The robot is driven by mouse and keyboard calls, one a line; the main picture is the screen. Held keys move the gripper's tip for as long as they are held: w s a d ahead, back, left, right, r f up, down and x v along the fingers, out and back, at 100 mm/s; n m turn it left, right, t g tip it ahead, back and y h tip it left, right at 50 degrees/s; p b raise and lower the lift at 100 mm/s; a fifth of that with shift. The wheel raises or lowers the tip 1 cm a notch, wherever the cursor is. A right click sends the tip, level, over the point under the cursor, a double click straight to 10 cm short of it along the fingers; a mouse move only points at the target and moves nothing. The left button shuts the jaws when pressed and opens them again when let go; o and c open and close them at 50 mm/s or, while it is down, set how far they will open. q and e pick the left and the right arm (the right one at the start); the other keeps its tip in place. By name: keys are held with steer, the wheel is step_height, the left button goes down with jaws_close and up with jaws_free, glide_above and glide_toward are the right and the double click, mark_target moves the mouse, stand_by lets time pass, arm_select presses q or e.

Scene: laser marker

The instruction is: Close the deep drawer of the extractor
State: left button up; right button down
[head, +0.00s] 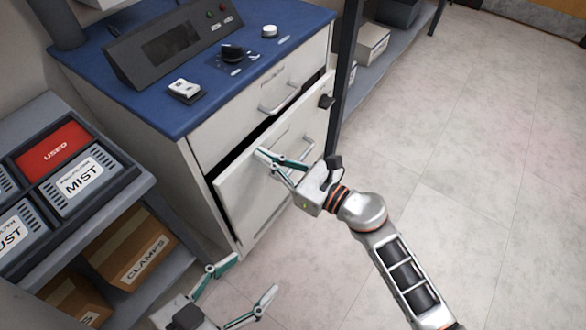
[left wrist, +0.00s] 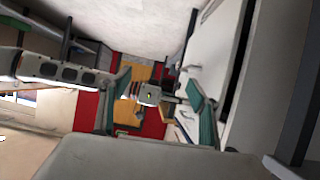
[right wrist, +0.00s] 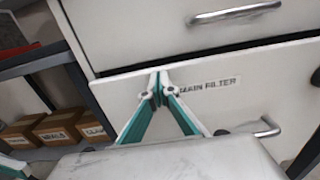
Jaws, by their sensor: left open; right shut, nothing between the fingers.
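The extractor (head: 210,120) is a pale cabinet with a blue top. Its deep drawer (head: 240,205) is the lower front, labelled "MAIN FILTER" in the right wrist view (right wrist: 115,95). It stands slightly out, with a dark gap along its top and left side. Its bar handle (right wrist: 262,130) is at the right of the label. My right gripper (head: 264,156) is shut and empty, its fingertips (right wrist: 158,80) at the drawer front near the top edge, left of the label; I cannot tell whether they touch. My left gripper (head: 254,274) is open and empty, low in front of the cabinet.
The shallow upper drawer (head: 262,95) looks shut. A dark post (head: 346,80) stands by the cabinet's right side. A shelf rack with bins (head: 75,175) and cardboard boxes (head: 130,250) is at the left. The floor (head: 480,170) at the right is clear.

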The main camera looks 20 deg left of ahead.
arm_select(q)
steer(key=shift+w+d+r+b, duration=0.3)
steer(key=shift+w+d+r, duration=0.1)
steer(key=shift+r, duration=0.2)
arm_select(e)
steer(key=x, duration=0.3)
steer(key=shift+w+a, duration=0.1)
steer(key=shift+a, duration=0.15)
arm_select(q)
steer(key=shift+s+f, duration=0.1)
steer(key=shift+s, duration=0.05)
arm_select(e)
steer(key=shift+r, duration=0.15)
steer(key=p, duration=0.1)
glide_toward(254, 149)
steer(key=d+f, duration=0.1)
steer(key=d, duration=0.1)
arm_select(q)
steer(key=shift+s+f, duration=0.3)
steer(key=shift+s, duration=0.3)
steer(key=shift+s+f, duration=0.25)
steer(key=shift+s, duration=0.3)
arm_select(e)
steer(key=shift+s+d+f, duration=0.15)
steer(key=shift+d, duration=0.2)
steer(key=shift+s+d+f, duration=0.1)
steer(key=shift+d, duration=0.3)
